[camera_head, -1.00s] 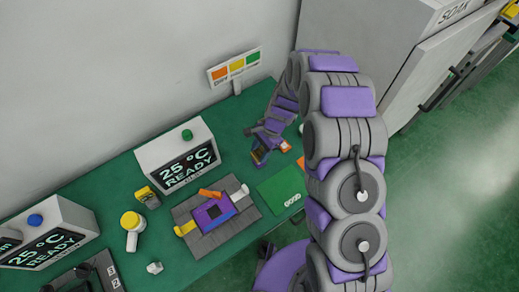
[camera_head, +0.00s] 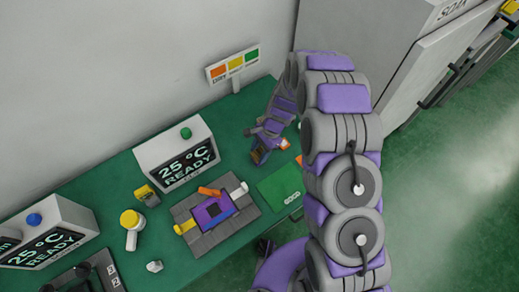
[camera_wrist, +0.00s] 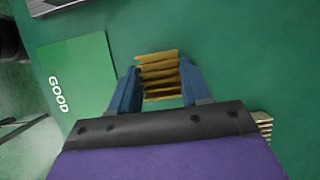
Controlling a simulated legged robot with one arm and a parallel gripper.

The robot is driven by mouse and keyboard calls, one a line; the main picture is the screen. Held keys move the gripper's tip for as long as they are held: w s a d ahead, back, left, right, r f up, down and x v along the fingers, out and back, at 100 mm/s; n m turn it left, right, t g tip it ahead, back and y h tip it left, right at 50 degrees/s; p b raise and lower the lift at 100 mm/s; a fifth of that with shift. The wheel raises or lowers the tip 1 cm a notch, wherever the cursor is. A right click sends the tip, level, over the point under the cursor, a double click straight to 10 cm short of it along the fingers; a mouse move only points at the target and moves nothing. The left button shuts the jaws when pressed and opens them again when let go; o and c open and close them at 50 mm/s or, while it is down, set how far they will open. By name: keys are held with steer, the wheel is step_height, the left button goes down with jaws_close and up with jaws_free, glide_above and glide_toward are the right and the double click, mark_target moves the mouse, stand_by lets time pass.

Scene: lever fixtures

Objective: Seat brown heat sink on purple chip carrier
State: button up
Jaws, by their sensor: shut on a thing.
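The brown heat sink (camera_wrist: 159,72), a finned block, sits between the two blue fingers of my gripper (camera_wrist: 158,82) in the wrist view. The gripper is shut on it, above the green table. In the head view my gripper (camera_head: 259,154) is right of the purple chip carrier (camera_head: 203,218) and apart from it. The carrier has a dark square middle and lies on a grey fixture (camera_head: 185,212). An orange lever (camera_head: 209,191) is at its far side and a yellow lever (camera_head: 185,227) at its left. The heat sink is hard to make out in the head view.
A green GOOD mat (camera_head: 280,187) lies right of the fixture. A READY display box (camera_head: 175,152) stands behind it. A yellow-topped white bottle-like object (camera_head: 131,228) and a small yellow-and-grey item (camera_head: 147,195) stand left. Another finned tan piece (camera_wrist: 264,125) shows beside the gripper.

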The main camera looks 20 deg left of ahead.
steer(key=shift+f, duration=0.9)
stand_by(0.4)
steer(key=o, duration=1.7)
steer(key=shift+c, duration=0.2)
steer(key=shift+r, duration=0.1)
steer(key=shift+r+p, duration=1.75)
steer(key=shift+r, duration=1.65)
